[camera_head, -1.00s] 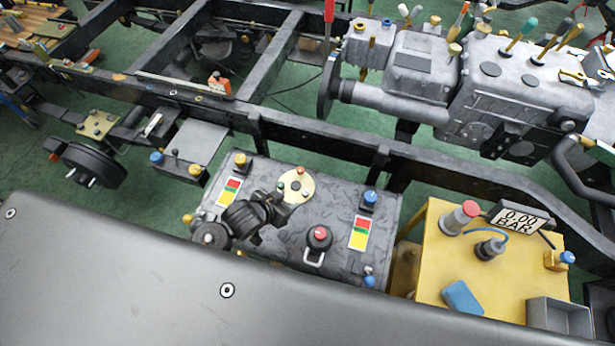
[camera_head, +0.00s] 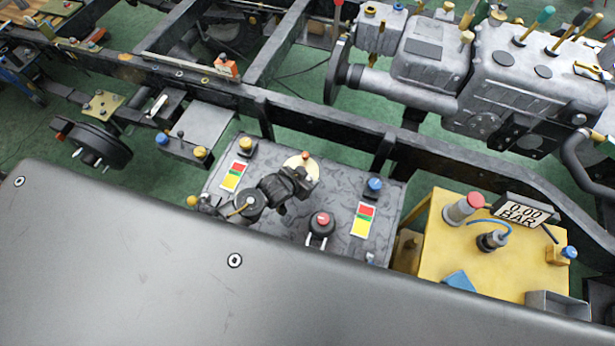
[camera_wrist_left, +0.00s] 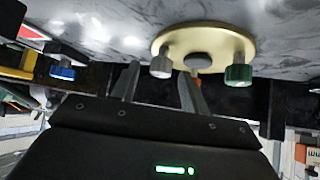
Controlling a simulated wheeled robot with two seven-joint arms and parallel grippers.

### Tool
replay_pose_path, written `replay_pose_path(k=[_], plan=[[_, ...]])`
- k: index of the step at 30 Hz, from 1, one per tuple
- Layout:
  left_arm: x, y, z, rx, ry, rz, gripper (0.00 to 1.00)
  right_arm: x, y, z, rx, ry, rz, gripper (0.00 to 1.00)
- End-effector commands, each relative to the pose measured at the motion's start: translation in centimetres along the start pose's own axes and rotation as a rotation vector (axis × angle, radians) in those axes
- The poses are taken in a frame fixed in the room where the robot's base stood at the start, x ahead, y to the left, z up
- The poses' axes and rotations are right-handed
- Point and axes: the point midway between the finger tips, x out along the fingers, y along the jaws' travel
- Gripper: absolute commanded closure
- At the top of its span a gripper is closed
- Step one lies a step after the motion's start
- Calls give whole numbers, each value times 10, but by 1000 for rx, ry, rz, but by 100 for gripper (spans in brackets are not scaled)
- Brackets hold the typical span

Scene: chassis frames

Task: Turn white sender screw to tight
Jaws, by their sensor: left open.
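The round gold sender plate (camera_head: 292,161) lies on the grey tread-plate tank (camera_head: 345,185), partly hidden by my left gripper. An orange-red screw (camera_head: 305,155) shows at its far edge. My left gripper (camera_head: 308,176) is over the plate's near side. In the left wrist view the gold plate (camera_wrist_left: 205,38) carries a pale, whitish screw (camera_wrist_left: 161,66), a green screw (camera_wrist_left: 238,72) and a grey centre piece (camera_wrist_left: 197,61). My left gripper's fingers (camera_wrist_left: 159,76) are open, one to each side of the pale screw in the picture. Contact cannot be told. The right gripper is out of view.
A red-topped black cap with a handle (camera_head: 320,226), a blue knob (camera_head: 374,186) and a yellow knob (camera_head: 246,145) stand on the tank. A chassis rail (camera_head: 330,133) runs behind the tank.

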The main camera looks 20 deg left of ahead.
Motion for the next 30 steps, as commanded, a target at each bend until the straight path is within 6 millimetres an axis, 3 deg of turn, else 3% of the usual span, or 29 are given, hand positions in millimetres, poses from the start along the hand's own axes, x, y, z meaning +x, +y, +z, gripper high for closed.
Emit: replay_pose_path(k=[10,20,30], plan=[[3,0,0,1,0,0,56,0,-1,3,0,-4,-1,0],[3,0,0,1,0,0,100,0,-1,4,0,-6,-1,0],[3,-2,-1,41,1,37,100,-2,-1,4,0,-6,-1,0]])
